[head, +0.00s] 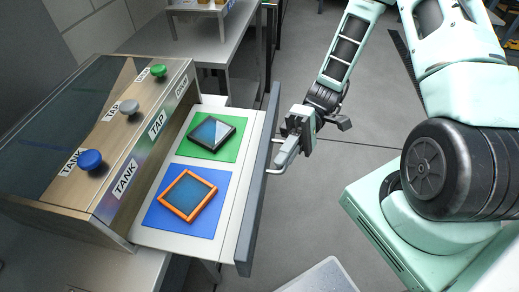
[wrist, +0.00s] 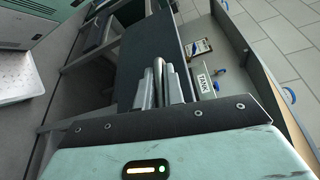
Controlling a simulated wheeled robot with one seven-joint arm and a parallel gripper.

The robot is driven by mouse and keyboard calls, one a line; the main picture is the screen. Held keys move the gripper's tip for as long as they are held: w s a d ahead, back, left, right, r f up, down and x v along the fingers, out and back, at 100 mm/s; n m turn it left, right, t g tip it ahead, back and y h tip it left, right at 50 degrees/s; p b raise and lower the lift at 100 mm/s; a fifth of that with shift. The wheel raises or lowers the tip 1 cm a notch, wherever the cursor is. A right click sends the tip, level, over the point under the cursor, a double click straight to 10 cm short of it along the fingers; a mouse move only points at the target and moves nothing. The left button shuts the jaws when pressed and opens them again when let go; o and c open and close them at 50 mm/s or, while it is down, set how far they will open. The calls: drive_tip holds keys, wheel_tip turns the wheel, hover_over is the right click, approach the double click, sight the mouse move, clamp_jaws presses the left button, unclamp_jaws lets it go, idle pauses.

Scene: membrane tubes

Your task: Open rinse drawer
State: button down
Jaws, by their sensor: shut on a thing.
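The rinse drawer stands out from the steel cabinet (head: 125,130), with its grey front panel (head: 255,205) facing right. Its pale tray (head: 222,215) shows a green mat (head: 231,150) bearing a dark-framed membrane (head: 211,133) and a blue mat (head: 160,213) bearing an orange-framed membrane (head: 188,196). A metal handle (head: 271,171) is on the front panel. My gripper (head: 284,156) is at this handle and shut on it. In the wrist view the fingers (wrist: 160,88) are close together around the bar; the exact contact is partly hidden.
A blue knob (head: 89,160), a grey knob (head: 129,106) and a green knob (head: 158,71) stand on the cabinet's panel. A grey table (head: 225,50) is behind. A pale box (head: 318,280) is at the bottom. Grey floor (head: 310,205) right of the drawer front is clear.

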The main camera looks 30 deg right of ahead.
drive_tip(key=shift+s+d, duration=0.55)
drive_tip(key=shift+d, duration=0.25)
drive_tip(key=c, duration=1.5)
unclamp_jaws()
drive_tip(key=b+v, duration=0.2)
drive_tip(key=v, duration=1.5)
drive_tip(key=shift+w, duration=0.15)
drive_tip(key=shift+d, duration=0.2)
